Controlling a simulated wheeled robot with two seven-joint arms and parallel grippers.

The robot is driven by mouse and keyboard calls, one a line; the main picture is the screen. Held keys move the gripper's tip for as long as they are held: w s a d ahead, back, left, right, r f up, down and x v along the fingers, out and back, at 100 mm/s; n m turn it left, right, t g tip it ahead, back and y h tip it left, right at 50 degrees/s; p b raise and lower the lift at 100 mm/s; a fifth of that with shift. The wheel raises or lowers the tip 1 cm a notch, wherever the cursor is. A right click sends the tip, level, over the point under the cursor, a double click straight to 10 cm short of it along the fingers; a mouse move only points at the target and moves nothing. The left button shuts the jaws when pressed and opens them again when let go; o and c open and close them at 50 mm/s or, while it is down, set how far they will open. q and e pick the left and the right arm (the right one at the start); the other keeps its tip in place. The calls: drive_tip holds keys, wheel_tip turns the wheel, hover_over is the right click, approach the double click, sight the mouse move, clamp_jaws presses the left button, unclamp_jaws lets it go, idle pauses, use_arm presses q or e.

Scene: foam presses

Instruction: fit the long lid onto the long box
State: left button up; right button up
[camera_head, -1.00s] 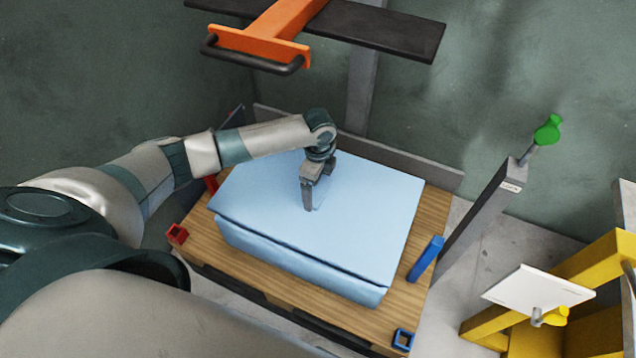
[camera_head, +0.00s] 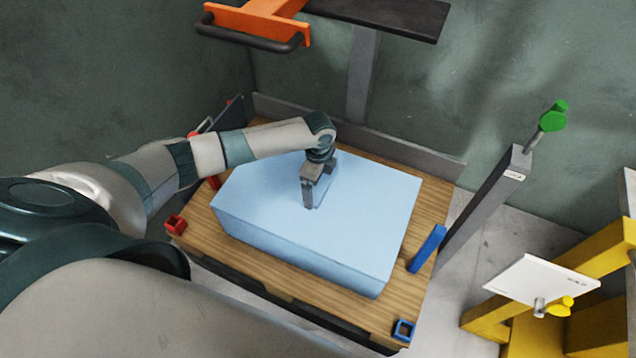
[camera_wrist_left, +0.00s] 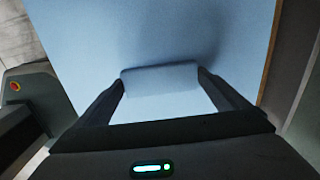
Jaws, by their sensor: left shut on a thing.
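The long lid (camera_head: 365,215) is a light blue foam slab with a cut corner. It lies on top of the long box (camera_head: 300,258), also light blue, and their edges line up with no clear gap at the front. The box sits on a wooden board. My left gripper (camera_head: 309,202) is above the middle of the lid, shut on the lid's raised grip. In the left wrist view, the grip (camera_wrist_left: 160,80) is between the two fingers. The lid's far side is partly hidden by my left arm. My right gripper is out of view.
The wooden board (camera_head: 432,205) has red brackets (camera_head: 175,225) at left and blue brackets (camera_head: 427,248) at right. A grey post with a green knob (camera_head: 553,116) stands at right, near a yellow frame (camera_head: 600,250). An orange press with a black handle (camera_head: 255,38) hangs behind.

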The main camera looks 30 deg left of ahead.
use_arm(q)
drive_tip(key=o, duration=0.8)
drive_tip(key=shift+r, duration=0.1)
drive_tip(key=shift+r, duration=0.55)
wheel_tip(320, 180, up, 16)
idle(0.7)
